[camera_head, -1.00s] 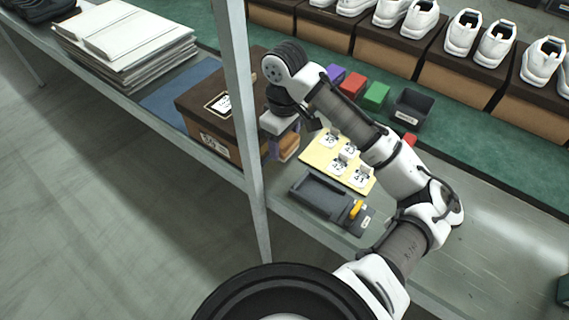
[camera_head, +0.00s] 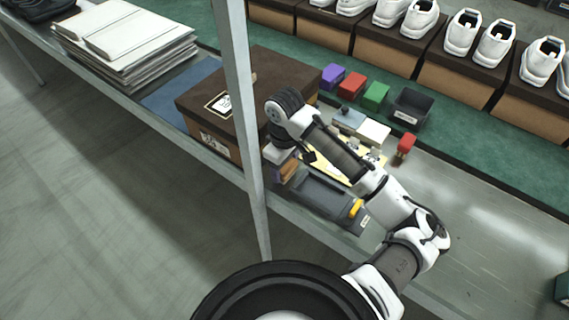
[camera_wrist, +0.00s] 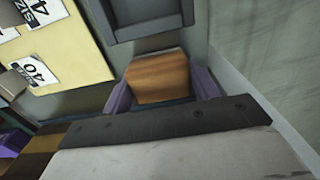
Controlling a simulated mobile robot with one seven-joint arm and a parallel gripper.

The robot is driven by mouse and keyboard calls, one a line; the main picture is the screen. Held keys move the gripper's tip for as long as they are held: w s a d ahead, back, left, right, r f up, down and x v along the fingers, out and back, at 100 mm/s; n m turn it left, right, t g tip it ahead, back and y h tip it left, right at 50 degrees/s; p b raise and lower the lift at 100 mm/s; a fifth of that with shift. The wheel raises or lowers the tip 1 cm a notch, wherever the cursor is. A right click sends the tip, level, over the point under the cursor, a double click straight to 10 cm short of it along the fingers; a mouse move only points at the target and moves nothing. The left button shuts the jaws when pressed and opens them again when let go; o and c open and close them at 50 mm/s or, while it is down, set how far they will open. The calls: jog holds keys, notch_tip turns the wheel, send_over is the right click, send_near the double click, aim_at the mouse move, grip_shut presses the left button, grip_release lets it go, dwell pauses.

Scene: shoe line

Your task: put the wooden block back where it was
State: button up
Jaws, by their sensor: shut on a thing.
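The wooden block (camera_head: 289,172) is brown and sits between the purple fingers of my gripper (camera_head: 282,168), near the shelf's front edge. In the wrist view the block (camera_wrist: 158,78) shows clearly, with a finger of my gripper (camera_wrist: 160,92) on each side. A dark grey tray (camera_wrist: 152,22) lies just beyond the block in the wrist view. In the head view the same tray (camera_head: 322,201), with a yellow piece at one end, lies right of the gripper. Whether the block touches the shelf cannot be told.
A brown shoe box (camera_head: 195,122) stands left of my gripper, behind a grey post (camera_head: 236,90). A yellow board with number cards (camera_wrist: 62,45) lies beside the tray. A red-topped item (camera_head: 405,146) and a dark bin (camera_head: 410,107) stand behind. Bare shelf is at the right.

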jog(key=shift+f, duration=0.2)
jog(key=o, duration=0.9)
jog(key=shift+r, duration=0.1)
jog(key=shift+r, duration=0.1)
notch_tip(320, 180, up, 12)
jog(key=shift+r+b, duration=0.1)
jog(key=shift+b, duration=0.3)
